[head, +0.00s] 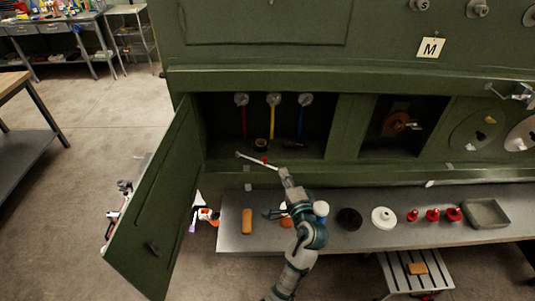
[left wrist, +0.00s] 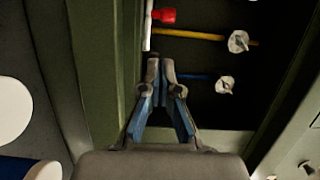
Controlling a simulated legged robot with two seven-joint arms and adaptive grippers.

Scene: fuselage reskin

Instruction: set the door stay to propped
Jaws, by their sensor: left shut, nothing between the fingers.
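The door stay is a thin pale rod (head: 252,159) with a red part near its middle, lying slantwise at the lower front edge of the open compartment. In the left wrist view the pale rod (left wrist: 147,28) and a red knob (left wrist: 164,15) show just beyond the fingertips. My left gripper (head: 284,171) is at the rod's right end; in the left wrist view its fingertips (left wrist: 161,64) are together and empty. I cannot tell whether they touch the rod. The green door (head: 160,205) stands open at left. My right gripper is not in view.
Red, yellow and blue lines (head: 273,122) hang inside the compartment behind the rod. A grey shelf (head: 335,238) below carries an orange block (head: 247,221), a black disc (head: 349,218), a white disc (head: 383,217), red items (head: 433,215) and a tray (head: 486,212).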

